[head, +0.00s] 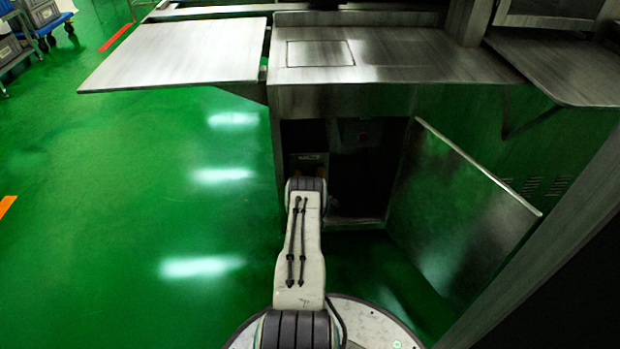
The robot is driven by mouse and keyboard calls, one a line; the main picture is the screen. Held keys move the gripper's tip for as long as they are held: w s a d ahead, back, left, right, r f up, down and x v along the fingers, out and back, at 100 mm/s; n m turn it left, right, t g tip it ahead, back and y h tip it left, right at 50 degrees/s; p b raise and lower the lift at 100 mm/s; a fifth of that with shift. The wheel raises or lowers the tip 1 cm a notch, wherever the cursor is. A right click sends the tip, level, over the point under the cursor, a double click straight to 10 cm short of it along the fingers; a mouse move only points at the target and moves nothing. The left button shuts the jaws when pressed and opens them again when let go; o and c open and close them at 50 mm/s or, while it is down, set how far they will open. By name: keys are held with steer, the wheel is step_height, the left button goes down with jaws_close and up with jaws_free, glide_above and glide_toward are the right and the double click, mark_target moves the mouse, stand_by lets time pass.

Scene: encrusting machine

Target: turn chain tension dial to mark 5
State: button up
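The encrusting machine (400,99) stands ahead of me, a steel cabinet with a flat top. Its lower compartment (358,185) is open and dark inside. My arm reaches forward from my base to the left side of this opening. My gripper is hidden behind my own arm link, so I cannot see its fingers or what they touch. The chain tension dial cannot be made out. A pale panel or box with a small label (310,158) shows inside the opening at the left, just above the end of my visible arm.
The compartment's door (460,215) stands swung open to the right. Steel shelves jut out at the upper left (180,55) and upper right (565,68). The green floor (130,230) at left is clear; carts stand at the far left.

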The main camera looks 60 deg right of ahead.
steer(key=shift+o, duration=0.2)
steer(key=shift+a+f, duration=0.1)
steer(key=shift+a, duration=0.05)
steer(key=v, duration=1.1)
steer(key=shift+s+a, duration=0.25)
steer(key=shift+a, duration=0.1)
